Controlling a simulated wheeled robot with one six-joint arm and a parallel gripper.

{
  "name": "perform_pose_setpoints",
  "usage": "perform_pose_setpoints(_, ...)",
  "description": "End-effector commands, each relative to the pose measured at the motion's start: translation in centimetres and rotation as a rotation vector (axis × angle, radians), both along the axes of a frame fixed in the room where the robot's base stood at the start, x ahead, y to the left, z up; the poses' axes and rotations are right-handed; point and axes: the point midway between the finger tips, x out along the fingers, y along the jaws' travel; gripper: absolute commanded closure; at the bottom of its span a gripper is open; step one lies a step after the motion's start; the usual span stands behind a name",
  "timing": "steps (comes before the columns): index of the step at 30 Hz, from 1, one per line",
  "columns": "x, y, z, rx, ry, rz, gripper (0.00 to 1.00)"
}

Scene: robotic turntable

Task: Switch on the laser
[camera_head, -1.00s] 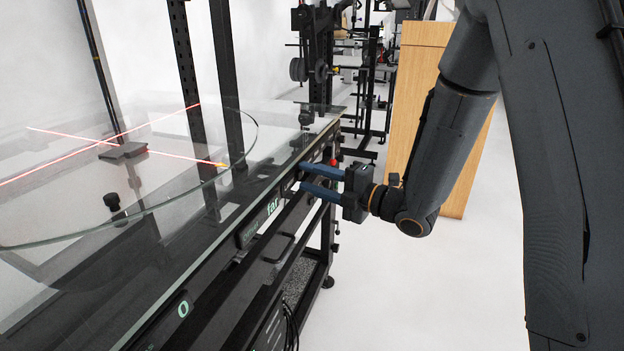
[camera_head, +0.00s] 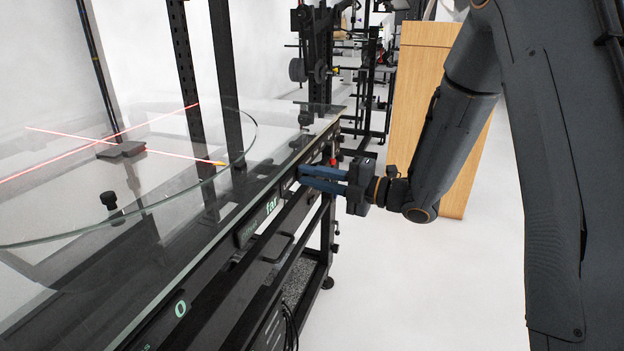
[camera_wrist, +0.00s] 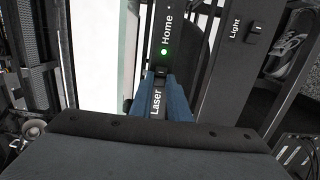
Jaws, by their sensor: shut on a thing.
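A label reading Laser (camera_wrist: 156,103) shows on the dark front panel (camera_wrist: 190,75) between my fingers in the wrist view. A small dark switch (camera_wrist: 160,72) sits just beyond the label at my fingertips. My gripper (camera_head: 301,177) reaches from the right to the table's front rail in the head view. Red laser lines (camera_head: 70,139) cross above the glass turntable (camera_head: 175,195) and are lit.
A green light (camera_wrist: 163,51) glows by the Home label (camera_wrist: 168,30). A Light label and its switch (camera_wrist: 256,28) are to the right. A red button (camera_head: 333,162) is close beyond my gripper. A wooden cabinet (camera_head: 420,110) stands behind my arm. The floor at right is clear.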

Motion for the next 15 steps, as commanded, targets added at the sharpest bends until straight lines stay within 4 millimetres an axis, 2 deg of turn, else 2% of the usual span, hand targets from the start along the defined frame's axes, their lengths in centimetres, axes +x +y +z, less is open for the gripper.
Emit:
perform_pose_setpoints(9, 0.06, -0.05, 0.01, -0.001, 0.001, 0.011, 1.00)
perform_pose_setpoints(10, 0.06, -0.05, 0.01, -0.001, 0.001, 0.011, 0.83)
perform_pose_setpoints(12, 0.07, -0.06, 0.01, -0.001, 0.000, 0.011, 0.71)
perform_pose_setpoints(13, 0.07, -0.06, 0.01, -0.001, 0.000, 0.011, 0.66)
perform_pose_setpoints(15, 0.07, -0.06, 0.01, -0.001, 0.000, 0.010, 0.66)
